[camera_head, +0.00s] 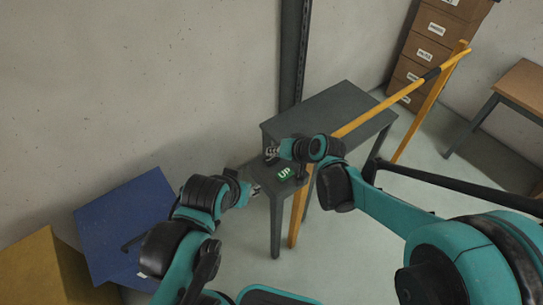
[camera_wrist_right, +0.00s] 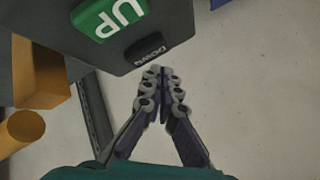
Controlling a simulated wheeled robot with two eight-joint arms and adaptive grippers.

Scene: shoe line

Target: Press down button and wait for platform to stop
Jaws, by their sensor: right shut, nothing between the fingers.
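The green UP button (camera_head: 286,173) sits on a small dark grey control panel (camera_head: 262,172). In the right wrist view the UP button (camera_wrist_right: 110,17) is at the top and the black DOWN button (camera_wrist_right: 147,47) is beside it, near the panel's edge. My right gripper (camera_head: 271,152) is shut and empty at the panel; in its wrist view the fingertips (camera_wrist_right: 160,73) lie just below the DOWN button. I cannot tell whether they touch it. My left gripper (camera_head: 255,189) is beside the panel's left side; its finger opening is too small to judge.
A dark grey table-like platform (camera_head: 340,108) stands behind the panel, by a dark vertical rail (camera_head: 292,55). A yellow barrier (camera_head: 395,100) runs along its right. A blue box (camera_head: 125,220) and a yellow box (camera_head: 40,270) are at left. Cartons (camera_head: 432,50) and a wooden table (camera_head: 525,85) are at right.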

